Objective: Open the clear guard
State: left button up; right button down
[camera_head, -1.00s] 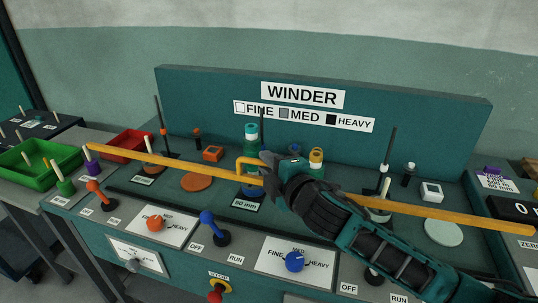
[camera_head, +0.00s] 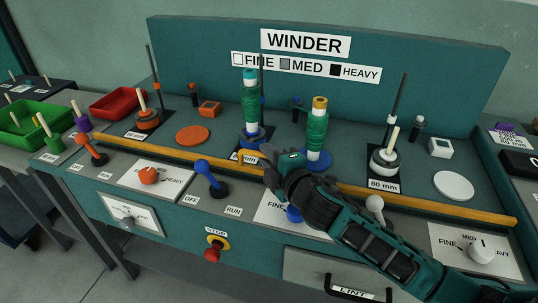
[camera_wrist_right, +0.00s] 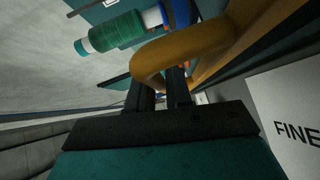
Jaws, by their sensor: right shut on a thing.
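The clear guard shows as a long yellow-orange bar (camera_head: 433,206) running across the front of the winder deck, just behind the knobs and levers. Its clear panel cannot be made out. A yellow handle loop (camera_head: 250,155) rises from the bar near its middle. My right gripper (camera_head: 270,158) reaches in from the lower right and is shut on this handle. In the right wrist view, the handle (camera_wrist_right: 185,50) curves across in front of the dark fingers (camera_wrist_right: 160,88). My left gripper is not in view.
Two green-wound spools (camera_head: 317,133) stand behind the bar, near my gripper. Blue (camera_head: 205,170) and orange (camera_head: 90,148) levers and a red stop button (camera_head: 212,250) are at the front. Green (camera_head: 25,118) and red (camera_head: 118,103) trays lie at the left.

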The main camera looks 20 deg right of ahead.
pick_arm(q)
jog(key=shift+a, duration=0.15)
pick_arm(e)
jog(key=c, duration=1.2)
grip_release()
jog(key=shift+o, duration=0.2)
jog(key=v, duration=0.6)
jog(key=shift+s+p, duration=0.2)
jog(key=shift+p, duration=0.1)
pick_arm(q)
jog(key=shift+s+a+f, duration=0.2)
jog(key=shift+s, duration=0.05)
pick_arm(e)
jog(key=shift+s+d, duration=0.15)
jog(key=shift+s, duration=0.4)
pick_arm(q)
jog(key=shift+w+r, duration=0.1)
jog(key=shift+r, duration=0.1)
